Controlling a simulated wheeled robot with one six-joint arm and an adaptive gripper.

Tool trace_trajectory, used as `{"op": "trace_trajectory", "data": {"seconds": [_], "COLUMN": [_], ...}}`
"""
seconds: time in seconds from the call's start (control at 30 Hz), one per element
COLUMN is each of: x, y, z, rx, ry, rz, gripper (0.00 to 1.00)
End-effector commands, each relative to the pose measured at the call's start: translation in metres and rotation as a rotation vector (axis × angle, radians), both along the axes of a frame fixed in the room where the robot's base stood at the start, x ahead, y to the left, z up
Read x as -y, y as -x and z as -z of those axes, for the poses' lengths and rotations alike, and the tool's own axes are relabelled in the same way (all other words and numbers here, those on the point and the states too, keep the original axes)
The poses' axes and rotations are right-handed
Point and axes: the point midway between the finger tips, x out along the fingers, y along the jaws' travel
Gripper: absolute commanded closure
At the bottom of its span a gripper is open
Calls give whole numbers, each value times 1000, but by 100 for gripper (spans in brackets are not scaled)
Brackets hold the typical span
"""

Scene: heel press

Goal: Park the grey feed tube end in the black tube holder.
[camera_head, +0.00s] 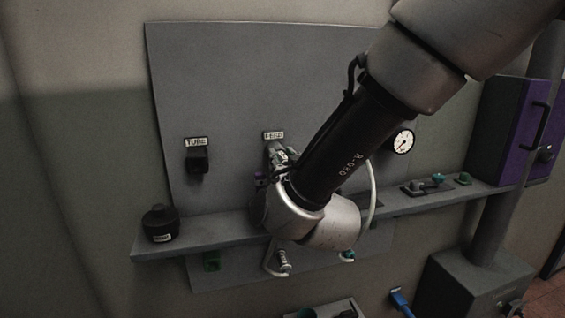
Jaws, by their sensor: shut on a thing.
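The black tube holder (197,161) is fixed to the grey panel at the left, under a TUBE label. My gripper (281,156) is just below the FEED label, to the right of the holder and apart from it. It is shut on the grey feed tube end, but my wrist and forearm hide most of the grip. I cannot tell whether the tube end still touches the feed port. A pale grey tube (373,196) curves down from behind my forearm on the right.
A grey shelf (210,236) runs below the panel. A black pot (160,222) stands at its left end. A white gauge (403,141) and a purple cabinet (515,130) are at right. Small hooked fittings (281,262) hang below. The panel between holder and gripper looks clear.

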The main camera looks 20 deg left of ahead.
Motion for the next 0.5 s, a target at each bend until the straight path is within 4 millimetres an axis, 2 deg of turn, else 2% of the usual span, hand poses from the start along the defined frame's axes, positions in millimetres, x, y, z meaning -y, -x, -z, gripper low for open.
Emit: {"op": "trace_trajectory", "data": {"seconds": [0.5], "x": [8], "y": [13], "z": [0], "rx": [0], "ry": [0], "rz": [0], "gripper": [100]}}
